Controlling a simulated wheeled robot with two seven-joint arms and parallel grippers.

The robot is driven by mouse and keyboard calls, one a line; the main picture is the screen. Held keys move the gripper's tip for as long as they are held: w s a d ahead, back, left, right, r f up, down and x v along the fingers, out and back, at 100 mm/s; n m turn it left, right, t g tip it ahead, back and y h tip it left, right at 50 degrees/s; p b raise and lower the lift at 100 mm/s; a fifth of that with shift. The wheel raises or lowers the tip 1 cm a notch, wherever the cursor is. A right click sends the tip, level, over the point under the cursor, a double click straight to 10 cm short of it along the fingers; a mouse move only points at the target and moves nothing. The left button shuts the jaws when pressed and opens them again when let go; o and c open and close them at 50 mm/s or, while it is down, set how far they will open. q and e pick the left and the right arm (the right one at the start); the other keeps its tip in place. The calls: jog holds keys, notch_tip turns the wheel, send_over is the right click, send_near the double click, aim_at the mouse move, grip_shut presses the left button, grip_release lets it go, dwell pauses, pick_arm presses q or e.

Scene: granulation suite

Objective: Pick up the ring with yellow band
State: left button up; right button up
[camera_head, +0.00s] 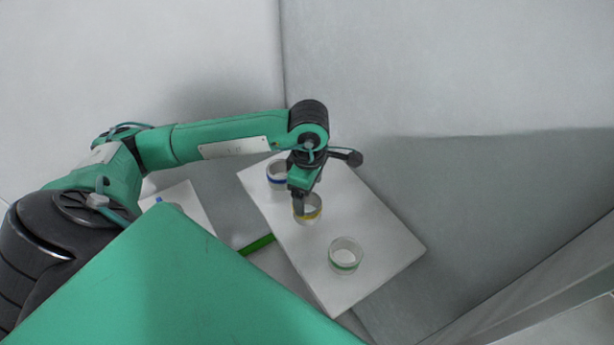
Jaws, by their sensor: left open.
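The ring with the yellow band (312,215) stands on a white board (375,232), near the middle of its length. Its upper left part is hidden by my left gripper (302,207). The left gripper points down at the ring and its jaws are open. Its fingertips overlap the ring's left side in the picture; I cannot tell whether they touch it. My right gripper is not in view.
A ring with a blue band (276,182) stands behind the gripper, partly hidden by it. A ring with a green band (346,262) stands toward the front right of the board. A green bar (257,245) lies left of the board, near a second white panel (190,200).

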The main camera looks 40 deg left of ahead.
aim_at(307, 202)
pick_arm(q)
jog(key=shift+f, duration=0.8)
jog(key=shift+f+p, duration=0.5)
jog(key=shift+p, duration=0.05)
jog(key=f+p, duration=0.1)
jog(key=f, duration=0.2)
jog(key=shift+a+f+p, duration=0.2)
jog(key=shift+p, duration=0.15)
jog(key=shift+f, duration=0.5)
jog(key=c, duration=1.2)
jog(key=shift+r, duration=0.1)
jog(key=shift+r, duration=0.1)
jog(key=shift+w+r+b, duration=0.1)
jog(key=shift+r+b, duration=0.2)
jog(key=shift+r, duration=0.3)
notch_tip(307, 202, up, 18)
jog(key=b, duration=0.4)
jog(key=shift+r, duration=0.25)
